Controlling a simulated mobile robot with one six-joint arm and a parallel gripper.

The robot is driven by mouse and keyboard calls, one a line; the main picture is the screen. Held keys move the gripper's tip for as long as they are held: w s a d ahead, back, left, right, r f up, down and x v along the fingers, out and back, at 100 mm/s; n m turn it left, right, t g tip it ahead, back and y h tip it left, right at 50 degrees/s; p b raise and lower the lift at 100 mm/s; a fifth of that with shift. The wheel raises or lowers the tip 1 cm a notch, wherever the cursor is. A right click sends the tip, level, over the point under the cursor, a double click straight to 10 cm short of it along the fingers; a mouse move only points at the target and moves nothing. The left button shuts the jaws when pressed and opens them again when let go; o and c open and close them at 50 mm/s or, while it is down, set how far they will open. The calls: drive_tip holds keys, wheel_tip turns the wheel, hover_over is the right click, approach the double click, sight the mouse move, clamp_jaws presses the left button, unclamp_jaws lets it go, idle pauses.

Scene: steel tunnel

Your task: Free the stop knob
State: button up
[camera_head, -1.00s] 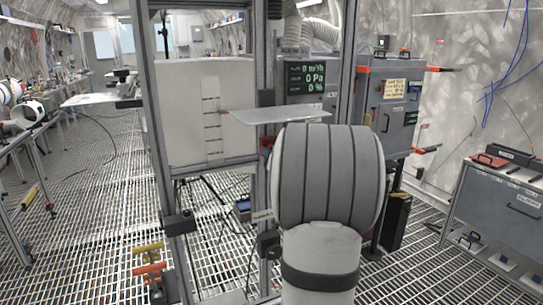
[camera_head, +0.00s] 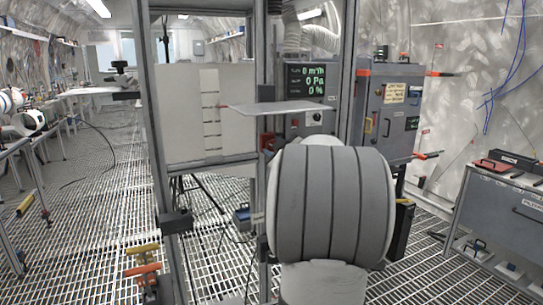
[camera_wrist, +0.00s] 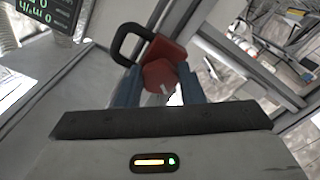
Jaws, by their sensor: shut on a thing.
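The red stop knob (camera_wrist: 158,76) is in the wrist view, with a faceted front and a pale mark on it. Behind it is a red block with a black loop handle (camera_wrist: 127,38) on its upper left. My gripper (camera_wrist: 160,88) has its blue fingers on either side of the knob and is shut on it. In the head view my arm covers the gripper. A small red part (camera_head: 268,142) shows on the frame post just left of my arm; I cannot tell whether it is the same knob.
A metal frame (camera_head: 156,150) with a white panel (camera_head: 185,115) stands ahead. A thin plate (camera_head: 280,107) juts out above my arm. A display (camera_head: 306,79) reads 0 Pa. A grey cabinet (camera_head: 390,105) stands to the right. Grated floor (camera_head: 95,190) is open at left.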

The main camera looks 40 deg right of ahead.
drive_tip(key=shift+n+b, duration=2.6)
drive_tip(key=shift+n, duration=1.9)
drive_tip(key=o, duration=1)
drive_tip(key=p+v, duration=0.1)
drive_tip(key=v, duration=0.6)
drive_tip(key=shift+s+a, duration=0.15)
drive_tip(key=shift+s, duration=0.25)
